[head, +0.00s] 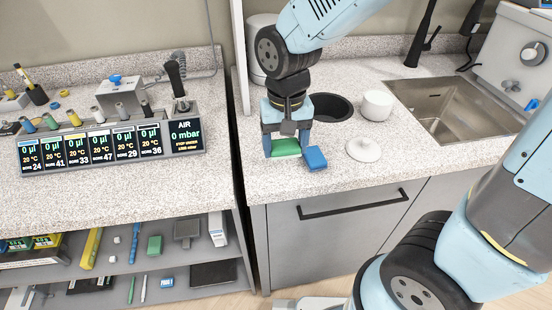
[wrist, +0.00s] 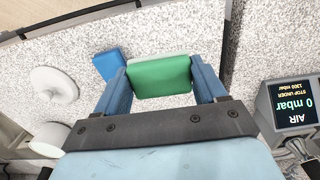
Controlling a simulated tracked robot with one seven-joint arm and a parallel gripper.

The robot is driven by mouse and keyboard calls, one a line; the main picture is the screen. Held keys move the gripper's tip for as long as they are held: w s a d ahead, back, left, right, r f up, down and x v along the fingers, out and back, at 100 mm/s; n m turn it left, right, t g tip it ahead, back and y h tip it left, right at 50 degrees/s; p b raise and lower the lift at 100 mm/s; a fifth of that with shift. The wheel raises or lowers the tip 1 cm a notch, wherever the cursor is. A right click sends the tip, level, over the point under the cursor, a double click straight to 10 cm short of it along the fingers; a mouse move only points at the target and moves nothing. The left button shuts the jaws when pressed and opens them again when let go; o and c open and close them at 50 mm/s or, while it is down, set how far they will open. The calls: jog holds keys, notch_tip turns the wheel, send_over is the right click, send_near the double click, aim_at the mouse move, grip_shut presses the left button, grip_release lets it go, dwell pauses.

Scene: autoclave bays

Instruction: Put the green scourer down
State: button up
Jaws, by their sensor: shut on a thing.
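The green scourer (head: 286,147) is between the two blue fingers of my gripper (head: 287,150), over the right-hand speckled worktop near its front edge. In the wrist view the scourer (wrist: 160,76) spans the gap between the fingertips (wrist: 160,82), and a pale layer shows along its edge. My gripper is shut on it. I cannot tell whether its underside touches the worktop. A blue block (head: 315,158) lies just right of the scourer in the head view; it also shows in the wrist view (wrist: 109,64).
A white lid (head: 363,150) and a white pot (head: 377,105) stand to the right, before a sink (head: 450,107). A dark round opening (head: 331,107) lies behind my gripper. A panel (head: 240,60) and a left worktop with a display unit (head: 110,143) bound the left side.

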aim_at(275, 169)
jog(key=shift+w+a+f, duration=0.2)
jog(key=shift+a+f, duration=0.3)
jog(key=shift+f, duration=0.2)
jog(key=shift+w+a+f, duration=0.15)
jog(key=shift+a+f, duration=0.35)
jog(key=shift+f, duration=0.15)
jog(key=shift+w+a+f, duration=0.1)
jog(key=shift+f, duration=1.55)
jog(key=shift+f, duration=0.25)
